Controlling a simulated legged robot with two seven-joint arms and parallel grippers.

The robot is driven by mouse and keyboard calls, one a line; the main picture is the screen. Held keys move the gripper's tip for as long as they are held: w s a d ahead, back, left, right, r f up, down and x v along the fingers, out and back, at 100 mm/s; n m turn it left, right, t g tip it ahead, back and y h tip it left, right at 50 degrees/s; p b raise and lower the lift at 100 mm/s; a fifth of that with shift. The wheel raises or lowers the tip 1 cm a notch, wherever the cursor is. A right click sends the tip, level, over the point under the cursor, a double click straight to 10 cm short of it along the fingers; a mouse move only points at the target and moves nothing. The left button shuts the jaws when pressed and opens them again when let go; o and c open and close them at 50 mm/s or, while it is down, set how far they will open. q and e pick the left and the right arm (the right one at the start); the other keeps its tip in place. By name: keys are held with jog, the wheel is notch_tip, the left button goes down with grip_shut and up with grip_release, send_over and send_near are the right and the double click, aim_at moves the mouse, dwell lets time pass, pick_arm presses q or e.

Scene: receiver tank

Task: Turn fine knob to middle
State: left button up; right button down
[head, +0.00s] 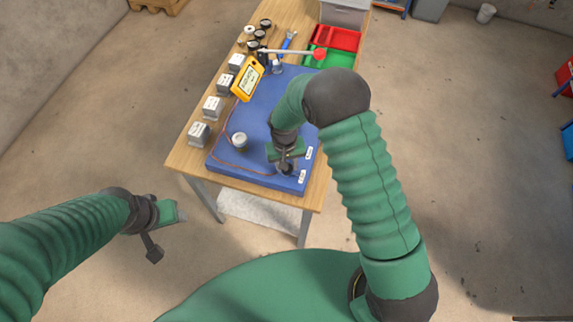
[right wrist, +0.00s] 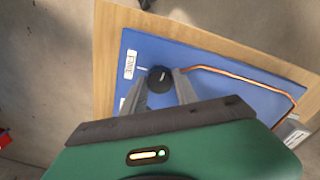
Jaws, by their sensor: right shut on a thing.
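The fine knob (right wrist: 159,78) is a round black knob with a white pointer line, on the blue board (right wrist: 215,68) beside a white label reading FINE (right wrist: 131,64). In the right wrist view my right gripper (right wrist: 160,85) has a finger on each side of the knob and is shut on it. In the head view the right gripper (head: 286,166) is at the board's near right corner, and the knob is mostly hidden there. My left gripper (head: 165,232) hangs empty over the floor left of the table; its finger gap is not clear.
Several white boxes (head: 212,107) line the table's left edge. A yellow meter (head: 248,80), a round white part (head: 240,140) and a copper wire (head: 226,160) are on the board. A red tray (head: 340,38) and a green tray (head: 342,58) sit at the back right.

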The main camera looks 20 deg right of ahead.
jog(key=n, duration=0.4)
jog(key=shift+w+r+n, duration=0.15)
jog(key=shift+w+n, duration=0.05)
jog(key=shift+n, duration=0.1)
jog(key=n, duration=0.4)
jog(key=shift+n+p, duration=0.3)
jog(key=n+p, duration=0.1)
jog(key=n, duration=0.3)
jog(key=shift+r+t, duration=0.1)
jog(key=shift+t, duration=0.2)
jog(key=n+p, duration=0.1)
jog(key=n, duration=0.4)
jog(key=shift+n, duration=0.4)
jog(key=c, duration=1.2)
grip_release()
jog(key=shift+o, duration=1.2)
jog(key=shift+f, duration=0.2)
